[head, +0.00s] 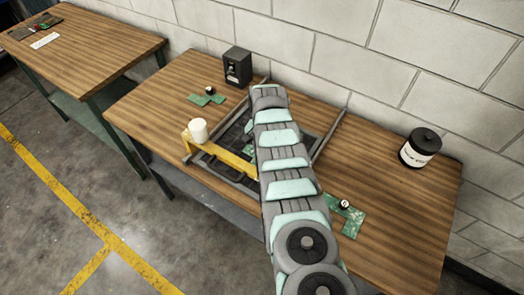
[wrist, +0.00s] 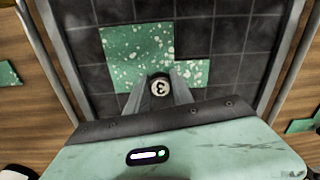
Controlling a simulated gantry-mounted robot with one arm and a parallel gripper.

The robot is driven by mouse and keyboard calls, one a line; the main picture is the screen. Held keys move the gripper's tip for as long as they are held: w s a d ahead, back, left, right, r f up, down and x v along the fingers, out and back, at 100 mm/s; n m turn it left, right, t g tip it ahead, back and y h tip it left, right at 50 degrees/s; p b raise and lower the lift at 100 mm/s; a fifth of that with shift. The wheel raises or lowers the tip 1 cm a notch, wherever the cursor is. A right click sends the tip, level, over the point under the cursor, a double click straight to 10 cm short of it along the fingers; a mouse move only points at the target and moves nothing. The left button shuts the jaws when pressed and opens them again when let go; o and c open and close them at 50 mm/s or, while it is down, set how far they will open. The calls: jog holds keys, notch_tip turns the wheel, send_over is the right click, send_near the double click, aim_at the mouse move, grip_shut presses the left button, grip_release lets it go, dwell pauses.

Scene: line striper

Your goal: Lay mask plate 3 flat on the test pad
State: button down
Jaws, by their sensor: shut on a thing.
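Mask plate 3, a speckled green stepped plate (wrist: 128,58), has a round knob marked 3 (wrist: 160,86). My gripper (wrist: 161,90) is shut on that knob. In the wrist view the plate lies over the dark gridded test pad (wrist: 225,50), its edges roughly in line with the grid. It looks level, but I cannot tell whether it touches the pad. In the head view my arm hides the gripper and most of the plate; a green piece (head: 249,150) shows beside the arm.
Grey rails (head: 329,138) flank the pad. A yellow beam (head: 225,160) carries a white container (head: 198,130). Other green plates lie at back left (head: 206,98) and front right (head: 349,217). A dark box (head: 237,66) and a black jar (head: 420,148) stand on the wooden bench (head: 400,210).

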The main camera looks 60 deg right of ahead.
jog(key=shift+f, duration=0.25)
jog(key=c, duration=1)
grip_release()
jog(key=shift+c, duration=0.2)
jog(key=shift+o, duration=0.6)
jog(key=o, duration=0.3)
jog(key=shift+r, duration=0.15)
jog(key=shift+r+p, duration=3.1)
jog(key=shift+r, duration=0.8)
